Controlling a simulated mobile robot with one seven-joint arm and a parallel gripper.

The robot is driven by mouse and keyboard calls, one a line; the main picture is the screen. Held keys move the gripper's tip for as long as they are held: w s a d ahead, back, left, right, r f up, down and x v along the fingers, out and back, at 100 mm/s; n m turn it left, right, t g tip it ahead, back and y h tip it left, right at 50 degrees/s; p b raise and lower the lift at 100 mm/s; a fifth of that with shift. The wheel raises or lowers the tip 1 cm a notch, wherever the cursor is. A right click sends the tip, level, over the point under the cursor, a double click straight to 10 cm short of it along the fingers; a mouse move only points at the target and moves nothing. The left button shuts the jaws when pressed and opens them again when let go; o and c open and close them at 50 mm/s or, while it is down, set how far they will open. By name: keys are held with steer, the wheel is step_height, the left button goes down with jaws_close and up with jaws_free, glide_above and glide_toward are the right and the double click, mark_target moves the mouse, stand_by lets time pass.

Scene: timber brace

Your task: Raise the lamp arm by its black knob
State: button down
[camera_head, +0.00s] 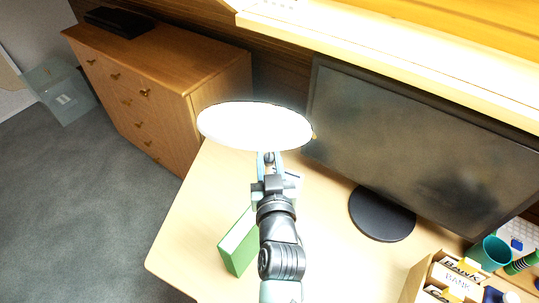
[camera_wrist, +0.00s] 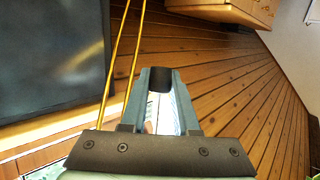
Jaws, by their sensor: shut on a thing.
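The lamp's white round shade (camera_head: 255,126) shows in the head view above the desk, just beyond my gripper (camera_head: 269,160). The lamp arm shows in the wrist view as two thin brass rods (camera_wrist: 122,65), left of my fingers. My gripper (camera_wrist: 160,82) is shut on the black knob (camera_wrist: 160,78), which shows dark between the fingertips in the wrist view. In the head view the knob is small and mostly hidden by the fingers and the shade. The lamp's base cannot be made out.
A monitor (camera_head: 420,135) on a round black foot (camera_head: 382,213) stands right of my arm. A green box (camera_head: 239,243) lies left of my arm on the desk (camera_head: 190,235). A wooden organiser (camera_head: 418,280) and a teal cup (camera_head: 490,253) stand at right. A drawer cabinet (camera_head: 150,85) stands behind left.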

steer(key=w+r+g+p, duration=0.4)
steer(key=w+r+p, duration=0.7)
steer(key=r+p, duration=0.1)
steer(key=shift+w+a+p, duration=0.2)
steer(key=shift+a+p, duration=0.2)
steer(key=shift+p, duration=0.1)
steer(key=shift+r, duration=0.1)
steer(key=c, duration=1)
jaws_free()
steer(key=shift+w, duration=0.1)
steer(key=o, duration=0.3)
steer(key=shift+w+f, duration=0.1)
steer(key=shift+f, duration=0.1)
steer(key=shift+o, duration=0.2)
steer(key=shift+s, duration=0.25)
